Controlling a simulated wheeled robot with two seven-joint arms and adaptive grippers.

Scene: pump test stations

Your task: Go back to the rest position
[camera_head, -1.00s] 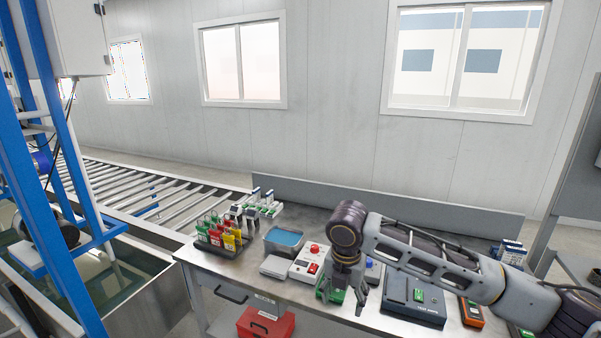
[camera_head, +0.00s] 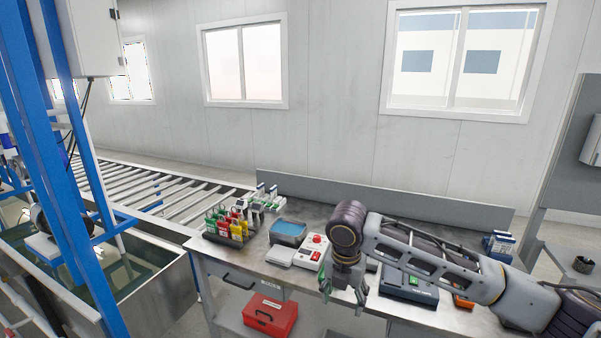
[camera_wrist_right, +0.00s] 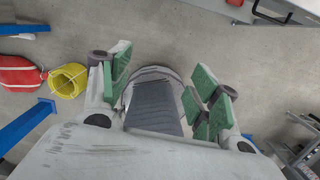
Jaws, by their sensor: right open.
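My right arm comes in from the right in the head view. Its gripper (camera_head: 343,287) hangs pointing down in front of the workbench's (camera_head: 228,262) front edge, and its fingers look empty. In the right wrist view the right gripper (camera_wrist_right: 158,95) is open, with green finger pads apart. Between and beyond the pads are a dark grey ribbed part and the floor. My left gripper is in neither view.
On the bench are a rack of coloured tags (camera_head: 230,228), a blue-topped tray (camera_head: 288,230), a box with a red button (camera_head: 312,250) and a dark device (camera_head: 408,285). A red toolbox (camera_head: 270,315) sits below. Left are a roller conveyor (camera_head: 165,190), a blue frame (camera_head: 45,150) and a water tank (camera_head: 165,300).

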